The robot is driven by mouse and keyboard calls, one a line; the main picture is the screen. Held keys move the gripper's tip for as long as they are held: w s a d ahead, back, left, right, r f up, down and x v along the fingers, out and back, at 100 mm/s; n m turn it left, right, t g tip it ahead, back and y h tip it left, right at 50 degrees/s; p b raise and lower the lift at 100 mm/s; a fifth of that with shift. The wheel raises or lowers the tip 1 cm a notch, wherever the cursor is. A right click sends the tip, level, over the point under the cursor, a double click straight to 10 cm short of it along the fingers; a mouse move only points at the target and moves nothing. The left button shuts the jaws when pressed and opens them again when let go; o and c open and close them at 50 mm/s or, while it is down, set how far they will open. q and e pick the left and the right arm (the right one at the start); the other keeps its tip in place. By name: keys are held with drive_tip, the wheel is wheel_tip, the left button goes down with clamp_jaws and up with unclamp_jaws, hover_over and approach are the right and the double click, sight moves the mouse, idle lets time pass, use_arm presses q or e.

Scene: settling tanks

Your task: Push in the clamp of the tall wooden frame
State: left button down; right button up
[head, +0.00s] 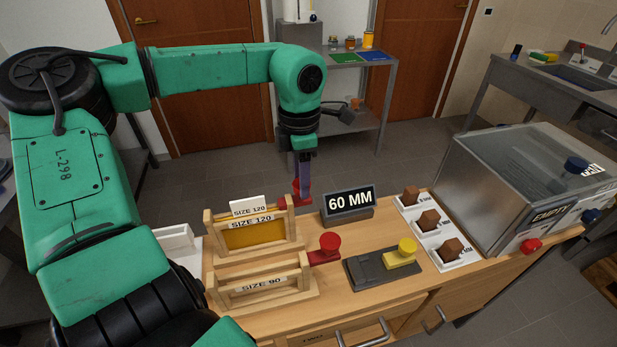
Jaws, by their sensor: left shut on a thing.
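The tall wooden frame (207,233), labelled SIZE 120, stands at the back left of the wooden table with a yellow panel in it. Its red clamp (283,203) shows at the frame's right end. My left gripper (303,196) points down there, shut on the clamp; its fingers hide part of the clamp. The lower wooden frame (265,294), labelled SIZE 90, stands in front. Its own red clamp (329,242) has a round knob and sticks out to the right. My right gripper is not in view.
A 60 MM sign (349,203) stands close to the right of my gripper. White trays with brown blocks (428,219) and a clear box marked EMPTY (525,175) are further right.

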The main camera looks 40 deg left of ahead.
use_arm(q)
drive_tip(key=shift+s+a, duration=0.75)
drive_tip(key=shift+s, duration=0.25)
drive_tip(key=shift+w+d, duration=0.1)
drive_tip(key=c, duration=0.7)
unclamp_jaws()
drive_tip(key=o, duration=0.3)
drive_tip(key=shift+o, duration=0.2)
wheel_tip(320, 180, up, 15)
drive_tip(key=b, duration=0.1)
drive_tip(key=shift+f, duration=0.2)
